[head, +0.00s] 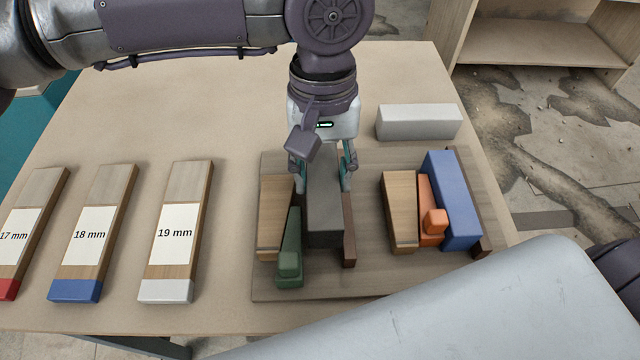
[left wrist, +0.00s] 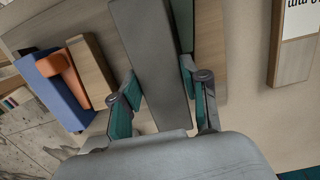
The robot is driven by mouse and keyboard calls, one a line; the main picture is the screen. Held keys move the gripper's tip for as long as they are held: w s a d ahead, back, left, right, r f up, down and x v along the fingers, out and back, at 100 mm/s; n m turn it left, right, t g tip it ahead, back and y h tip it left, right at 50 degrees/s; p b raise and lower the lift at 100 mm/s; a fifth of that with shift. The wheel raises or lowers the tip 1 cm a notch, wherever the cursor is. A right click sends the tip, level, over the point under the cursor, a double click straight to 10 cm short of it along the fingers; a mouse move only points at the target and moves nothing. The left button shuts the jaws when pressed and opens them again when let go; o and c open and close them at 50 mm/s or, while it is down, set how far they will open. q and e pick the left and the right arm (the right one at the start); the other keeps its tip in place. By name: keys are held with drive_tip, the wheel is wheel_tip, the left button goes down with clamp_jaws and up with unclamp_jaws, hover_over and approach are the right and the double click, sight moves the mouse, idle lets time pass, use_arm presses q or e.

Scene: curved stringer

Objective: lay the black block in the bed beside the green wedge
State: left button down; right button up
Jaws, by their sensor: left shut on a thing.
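The black block (head: 325,215) is dark grey and long, and lies lengthwise between the green wedge (head: 289,253) on its left and a dark brown strip (head: 348,235) on its right. My left gripper (head: 324,178) is shut on its far part, one finger on each side. The left wrist view shows the block (left wrist: 156,65) between the fingers, with part of the green wedge (left wrist: 208,45) beside it. I cannot tell whether the block touches the bed's floor or hangs just above it. The wedge lies against a tan wooden piece (head: 272,215). My right gripper is out of view.
The wooden board (head: 375,270) also bears a second bed with a blue block (head: 452,200), an orange wedge (head: 430,205) and a tan piece (head: 400,210). A light grey block (head: 418,122) lies behind. Labelled wooden pieces, one marked 19 mm (head: 175,235), lie left.

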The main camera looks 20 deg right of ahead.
sight(321, 191)
use_arm(q)
drive_tip(key=shift+w+f, duration=0.2)
drive_tip(key=shift+w, duration=0.1)
drive_tip(key=shift+a+f, duration=0.1)
drive_tip(key=shift+f, duration=1.9)
drive_tip(key=shift+f, duration=0.2)
drive_tip(key=c, duration=0.6)
unclamp_jaws()
drive_tip(key=shift+c, duration=0.2)
drive_tip(key=shift+o, duration=0.3)
drive_tip(key=shift+f, duration=0.1)
drive_tip(key=r, duration=0.4)
drive_tip(key=w+r, duration=0.1)
drive_tip(key=r, duration=0.7)
drive_tip(key=shift+w+d+r, duration=0.2)
drive_tip(key=shift+r, duration=0.1)
